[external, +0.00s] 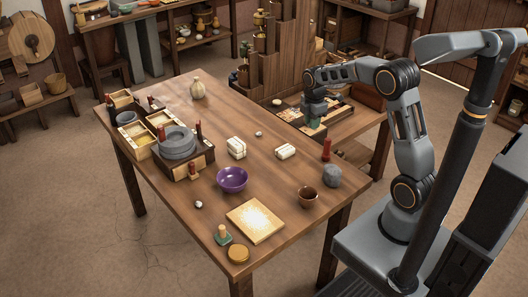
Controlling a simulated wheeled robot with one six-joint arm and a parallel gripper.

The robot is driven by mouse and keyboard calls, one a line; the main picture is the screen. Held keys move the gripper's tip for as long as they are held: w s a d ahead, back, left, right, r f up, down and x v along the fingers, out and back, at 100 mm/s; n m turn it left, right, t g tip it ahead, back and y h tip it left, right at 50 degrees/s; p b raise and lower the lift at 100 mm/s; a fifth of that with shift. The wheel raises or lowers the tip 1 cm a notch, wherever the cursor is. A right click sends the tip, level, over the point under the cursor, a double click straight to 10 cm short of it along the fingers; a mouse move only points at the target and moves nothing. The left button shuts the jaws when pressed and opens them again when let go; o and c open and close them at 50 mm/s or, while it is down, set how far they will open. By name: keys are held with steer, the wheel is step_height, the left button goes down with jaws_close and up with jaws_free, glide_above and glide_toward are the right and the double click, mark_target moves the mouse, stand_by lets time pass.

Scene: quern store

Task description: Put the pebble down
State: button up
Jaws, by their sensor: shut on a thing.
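My gripper (314,124) is at the end of my arm, pointing down over the tray (342,114) on the side bench, beyond the main table's right edge. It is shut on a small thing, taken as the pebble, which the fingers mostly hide. I cannot tell whether it touches the surface below. Two small pale pebble-like things lie on the main table: one near the front left (198,204) and one near the middle (258,134). A larger round grey stone (332,176) sits at the table's right edge.
The main table (285,232) holds a purple bowl (232,180), a brown cup (308,196), a pale square board (255,221), white bundles (236,148), a red bottle-like thing (327,149) and a stone quern (176,142). A stepped wooden cabinet (285,55) stands behind my gripper.

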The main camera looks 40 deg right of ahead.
steer(key=shift+a+r, duration=0.1)
steer(key=shift+a, duration=0.1)
steer(key=w+a+n+p, duration=0.25)
steer(key=a+p, duration=0.35)
steer(key=a, duration=1)
steer(key=m+p, duration=0.3)
steer(key=m, duration=0.5)
glide_above(234, 186)
steer(key=shift+r+m, duration=0.2)
steer(key=shift+m, duration=0.35)
steer(key=shift+f+b, duration=3.35)
steer(key=shift+f, duration=2)
